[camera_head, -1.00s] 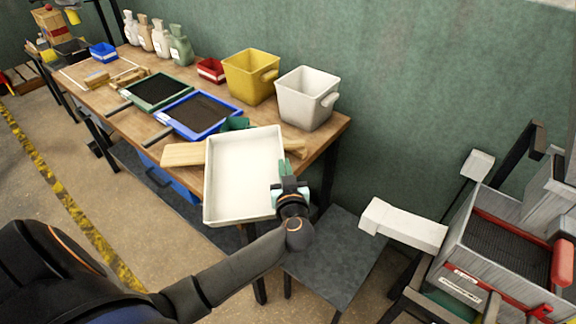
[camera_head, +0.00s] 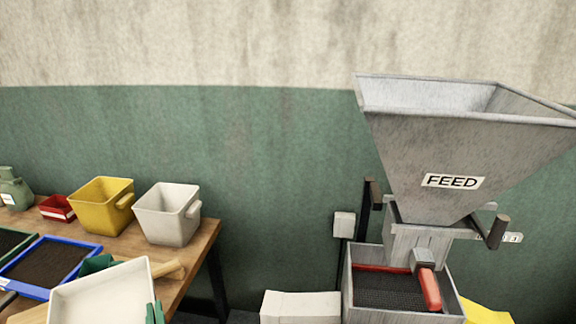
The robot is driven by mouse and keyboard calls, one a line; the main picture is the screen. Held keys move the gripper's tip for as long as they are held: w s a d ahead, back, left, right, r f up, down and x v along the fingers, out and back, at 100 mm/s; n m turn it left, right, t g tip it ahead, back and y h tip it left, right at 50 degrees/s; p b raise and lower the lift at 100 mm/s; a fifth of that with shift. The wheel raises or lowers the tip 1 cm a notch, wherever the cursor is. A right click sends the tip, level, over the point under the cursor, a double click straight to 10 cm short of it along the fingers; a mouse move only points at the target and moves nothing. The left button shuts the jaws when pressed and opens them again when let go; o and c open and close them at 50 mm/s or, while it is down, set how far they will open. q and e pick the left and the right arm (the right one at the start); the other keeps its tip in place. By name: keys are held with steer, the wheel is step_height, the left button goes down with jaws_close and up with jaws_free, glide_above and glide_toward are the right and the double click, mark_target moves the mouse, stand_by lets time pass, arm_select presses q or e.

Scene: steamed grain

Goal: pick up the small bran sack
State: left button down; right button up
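A grey-green sack (camera_head: 14,190) stands on the table at the far left, cut by the picture's edge. I cannot read its label, so I cannot tell whether it is the small bran sack. No other sack shows now. My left gripper (camera_head: 155,312) shows only as green fingertips at the bottom edge. They are closed on the right rim of a white tray (camera_head: 95,295), which is partly cut off below. My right gripper is not in view.
On the wooden table (camera_head: 195,258) stand a red bin (camera_head: 57,208), a yellow bin (camera_head: 98,207) and a white bin (camera_head: 165,215). A blue-framed sieve (camera_head: 55,262) lies in front. A grey feed hopper (camera_head: 450,135) stands at the right.

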arm_select(q)
steer(key=s+d+r+m+t+h, duration=0.1)
steer(key=d+r+m+t+h, duration=0.1)
steer(key=d+r+m+h, duration=0.2)
steer(key=d+m+h, duration=0.2)
steer(key=d+h, duration=0.2)
steer(key=shift+r+t+h, duration=0.3)
steer(key=shift+a, duration=0.1)
